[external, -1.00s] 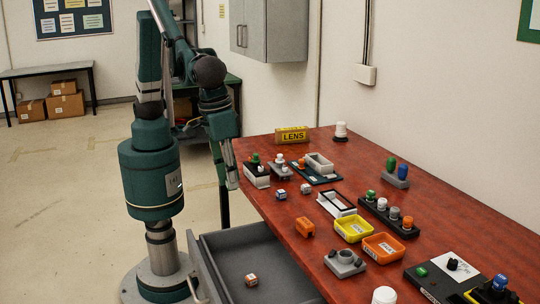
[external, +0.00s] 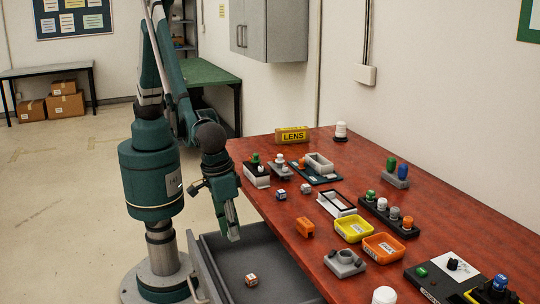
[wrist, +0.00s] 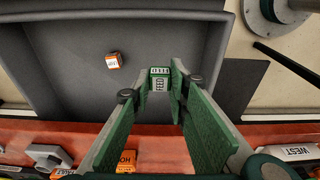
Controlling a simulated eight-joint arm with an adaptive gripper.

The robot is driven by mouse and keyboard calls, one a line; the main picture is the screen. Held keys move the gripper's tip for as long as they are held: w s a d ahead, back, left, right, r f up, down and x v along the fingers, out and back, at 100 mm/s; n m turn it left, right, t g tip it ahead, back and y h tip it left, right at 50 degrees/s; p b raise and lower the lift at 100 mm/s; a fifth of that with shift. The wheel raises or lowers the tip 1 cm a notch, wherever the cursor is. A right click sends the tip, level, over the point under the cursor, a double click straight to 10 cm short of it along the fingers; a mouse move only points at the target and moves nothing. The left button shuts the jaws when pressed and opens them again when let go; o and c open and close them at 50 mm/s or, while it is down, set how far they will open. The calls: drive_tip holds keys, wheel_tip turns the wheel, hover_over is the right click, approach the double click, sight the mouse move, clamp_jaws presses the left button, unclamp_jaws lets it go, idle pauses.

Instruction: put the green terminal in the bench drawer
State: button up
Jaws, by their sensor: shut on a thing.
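In the wrist view the green terminal (wrist: 160,73), a small block with a pale face with dark markings, sits between the fingertips of my gripper (wrist: 161,82). The gripper is shut on it. In the external view my gripper (external: 233,232) points down over the far part of the open bench drawer (external: 212,256). The terminal is hard to make out there. The grey drawer also shows in the wrist view (wrist: 65,70), below the terminal. An orange and white block (external: 251,280) lies on its floor, also in the wrist view (wrist: 114,61).
The red bench top (external: 290,215) is beside the gripper on the right. An orange block (external: 305,228) lies close to its drawer-side edge. Yellow (external: 353,229) and orange (external: 383,247) trays and several small parts stand further in. The drawer floor is mostly clear.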

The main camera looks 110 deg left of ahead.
drive_tip(key=shift+f, duration=0.15)
drive_tip(key=b, duration=0.1)
hover_over(236, 266)
drive_tip(key=shift+s+d+f, duration=0.1)
drive_tip(key=shift+s+f, duration=0.05)
drive_tip(key=shift+f, duration=1.4)
drive_tip(key=shift+s+d+f, duration=0.1)
drive_tip(key=shift+s+f, duration=0.05)
drive_tip(key=shift+f, duration=1.35)
drive_tip(key=shift+f, duration=0.1)
drive_tip(key=shift+f+b, duration=0.4)
drive_tip(key=shift+f, duration=1.4)
drive_tip(key=shift+f, duration=0.15)
drive_tip(key=o, duration=0.8)
drive_tip(key=shift+r, duration=0.2)
drive_tip(key=r, duration=0.4)
drive_tip(key=s+d+r+p, duration=0.1)
drive_tip(key=r, duration=0.3)
drive_tip(key=r+p, duration=0.1)
drive_tip(key=r, duration=0.2)
drive_tip(key=shift+s+d+r, duration=0.15)
drive_tip(key=shift+r, duration=0.25)
